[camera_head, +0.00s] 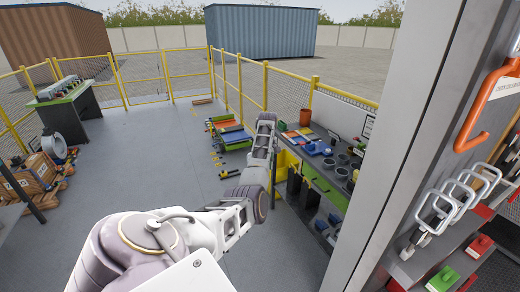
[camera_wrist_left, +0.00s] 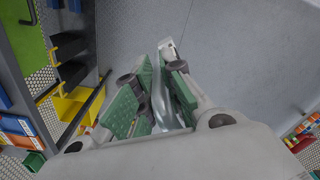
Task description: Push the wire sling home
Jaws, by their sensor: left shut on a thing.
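My left gripper (camera_wrist_left: 155,95) shows in the left wrist view with green pads on its fingers. It is shut on a smooth grey curved piece (camera_wrist_left: 159,95), of which only a narrow part shows between the pads. I cannot tell for certain that this piece is the wire sling. In the head view my left arm reaches forward, and its fingers are not clearly visible there. Several grey metal loops (camera_head: 436,212) hang in a row on the rack at the right, below a large orange hook (camera_head: 483,108). My right gripper is not in view.
A workbench (camera_head: 318,178) with pots and bins stands beyond my left arm. A yellow bin (camera_wrist_left: 77,107) shows in the left wrist view. A grey post (camera_head: 398,150) separates the bench from the rack. Floor (camera_head: 150,160) at left centre is clear.

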